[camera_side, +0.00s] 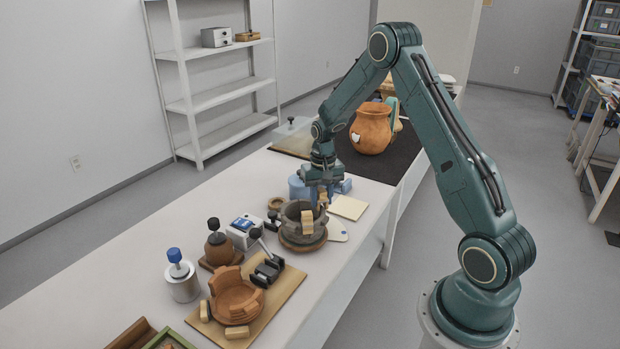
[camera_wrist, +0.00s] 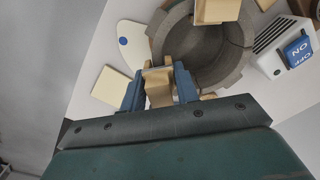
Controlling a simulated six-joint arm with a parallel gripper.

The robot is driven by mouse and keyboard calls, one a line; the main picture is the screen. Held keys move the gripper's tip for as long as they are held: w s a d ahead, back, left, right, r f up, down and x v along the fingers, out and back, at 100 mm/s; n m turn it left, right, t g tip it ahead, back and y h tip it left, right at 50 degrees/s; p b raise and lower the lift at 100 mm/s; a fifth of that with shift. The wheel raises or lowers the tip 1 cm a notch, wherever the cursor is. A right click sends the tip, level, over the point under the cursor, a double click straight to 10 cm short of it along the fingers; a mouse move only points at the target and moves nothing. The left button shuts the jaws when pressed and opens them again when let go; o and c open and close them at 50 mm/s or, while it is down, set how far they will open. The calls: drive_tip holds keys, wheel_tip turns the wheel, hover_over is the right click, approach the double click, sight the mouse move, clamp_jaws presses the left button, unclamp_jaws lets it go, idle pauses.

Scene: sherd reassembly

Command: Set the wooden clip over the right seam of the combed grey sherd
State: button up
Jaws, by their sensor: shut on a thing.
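The grey vessel (camera_side: 293,232) stands on a round brown base and is open at the top. Its hollow inside and rim show in the wrist view (camera_wrist: 205,55), with a dark seam line on the right. I cannot pick out the combed sherd. My gripper (camera_side: 322,196) is shut on a wooden clip (camera_wrist: 158,84), which sits between the two blue fingers (camera_wrist: 160,88) at the vessel's rim. I cannot tell whether the clip touches the rim. Another wooden clip (camera_wrist: 215,10) sits on the rim at the far side in the wrist view.
A white switch box (camera_side: 243,233) stands left of the vessel. A white palette (camera_side: 337,231) and a cream pad (camera_side: 349,207) lie to its right. An orange bowl (camera_side: 236,298) with several wooden clips is on a board in front. A large orange jar (camera_side: 371,130) stands behind.

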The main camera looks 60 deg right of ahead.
sight(322, 190)
drive_tip(key=shift+f, duration=0.4)
idle(0.4)
idle(0.4)
drive_tip(key=o, duration=0.8)
drive_tip(key=shift+r, duration=0.15)
drive_tip(key=shift+r, duration=2.15)
